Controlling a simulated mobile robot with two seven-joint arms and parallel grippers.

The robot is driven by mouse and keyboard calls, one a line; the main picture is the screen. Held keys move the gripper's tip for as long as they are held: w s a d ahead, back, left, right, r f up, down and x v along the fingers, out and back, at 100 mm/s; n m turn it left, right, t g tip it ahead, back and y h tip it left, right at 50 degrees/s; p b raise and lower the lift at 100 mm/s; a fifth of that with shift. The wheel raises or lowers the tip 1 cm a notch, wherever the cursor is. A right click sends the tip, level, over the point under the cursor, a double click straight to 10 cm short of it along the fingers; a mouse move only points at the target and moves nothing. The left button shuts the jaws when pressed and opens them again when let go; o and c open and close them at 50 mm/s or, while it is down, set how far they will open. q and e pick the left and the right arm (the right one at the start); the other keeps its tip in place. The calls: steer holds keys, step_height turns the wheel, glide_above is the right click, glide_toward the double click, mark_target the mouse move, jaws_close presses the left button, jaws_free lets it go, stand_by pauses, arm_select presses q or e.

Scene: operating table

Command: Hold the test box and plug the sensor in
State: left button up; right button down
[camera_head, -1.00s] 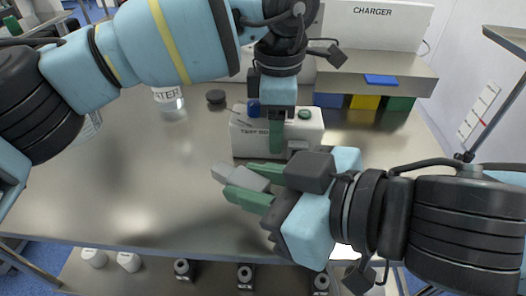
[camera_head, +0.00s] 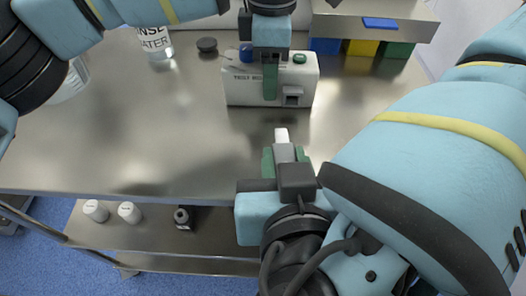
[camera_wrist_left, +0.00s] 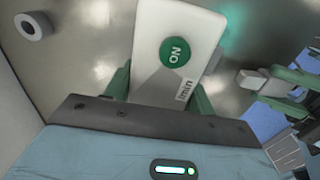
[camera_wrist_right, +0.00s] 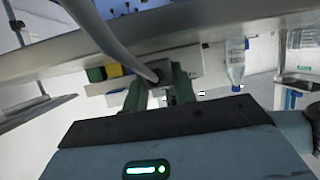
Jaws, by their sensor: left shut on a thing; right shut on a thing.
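The white test box (camera_head: 239,92) stands on the steel table, with a blue knob, a green button and a dark-framed socket (camera_head: 292,94) at its lower right front. My left gripper (camera_head: 270,84) is shut on the box from above; its green fingers grip the box beside the green ON button (camera_wrist_left: 175,52) in the left wrist view. My right gripper (camera_head: 284,160) is shut on the grey sensor (camera_head: 282,137), whose pale tip points at the box with a clear gap below the socket. In the right wrist view a grey cable leads to the sensor (camera_wrist_right: 160,72).
A rinse water bottle (camera_head: 156,42) and a small black disc (camera_head: 207,45) stand behind and left of the box. Blue, yellow and green bins (camera_head: 362,47) sit under the raised shelf (camera_head: 385,15). A lower shelf (camera_head: 160,238) holds small containers.

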mark_target(291, 103)
steer(key=shift+d+r+m+h, duration=0.3)
steer(key=shift+d+m+h, duration=0.15)
steer(key=shift+d, duration=0.3)
steer(key=shift+w, duration=0.15)
steer(key=shift+w, duration=1.9)
steer(key=shift+r, duration=0.1)
steer(key=shift+w, duration=1.5)
steer(key=c, duration=1.1)
jaws_free()
steer(key=shift+o, duration=0.2)
